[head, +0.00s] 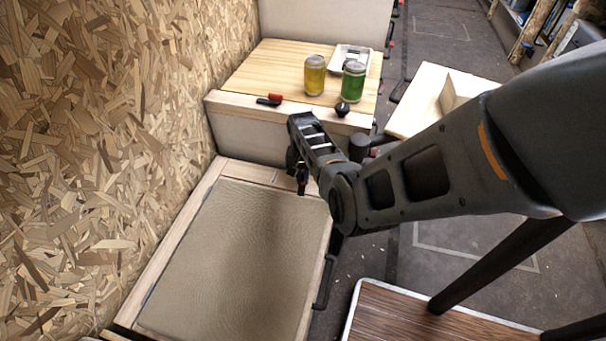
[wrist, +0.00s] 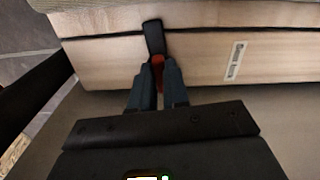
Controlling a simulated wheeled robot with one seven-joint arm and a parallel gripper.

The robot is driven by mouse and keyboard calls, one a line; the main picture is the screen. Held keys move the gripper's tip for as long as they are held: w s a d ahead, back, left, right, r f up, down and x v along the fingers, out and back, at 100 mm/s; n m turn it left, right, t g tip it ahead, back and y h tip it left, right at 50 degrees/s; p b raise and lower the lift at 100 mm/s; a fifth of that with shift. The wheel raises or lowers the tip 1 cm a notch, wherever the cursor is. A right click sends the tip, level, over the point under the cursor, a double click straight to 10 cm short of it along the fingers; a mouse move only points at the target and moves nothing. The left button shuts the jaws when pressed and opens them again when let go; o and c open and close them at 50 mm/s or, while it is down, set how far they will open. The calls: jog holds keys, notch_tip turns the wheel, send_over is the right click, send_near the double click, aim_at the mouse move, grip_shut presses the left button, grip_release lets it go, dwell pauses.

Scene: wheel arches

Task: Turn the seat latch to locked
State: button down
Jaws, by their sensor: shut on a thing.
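The seat latch (wrist: 154,38) is a black lever with a red end, on the pale wooden front of the seat box in the wrist view. The lever stands upright in that picture and crosses the dark seam between two boards. My gripper (wrist: 158,88) has its two fingers closed on the red end. In the head view my gripper (head: 300,180) is at the far edge of the bench seat with the beige padded top (head: 235,250). There the latch is mostly hidden behind the gripper.
A small label (wrist: 236,61) is on the seat board. Beyond the gripper stands a wooden counter (head: 265,65) with a yellow can (head: 314,75), a green can (head: 353,81), a white tray (head: 348,57) and a red-and-black latch (head: 270,99). A chipboard wall (head: 110,130) bounds the left.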

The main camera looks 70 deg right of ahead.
aim_at(302, 178)
jog(key=shift+w+m, duration=0.1)
jog(key=shift+m, duration=0.5)
jog(key=c, duration=1.1)
grip_release()
jog(key=shift+r+p, duration=1.1)
jog(key=shift+r, duration=2.8)
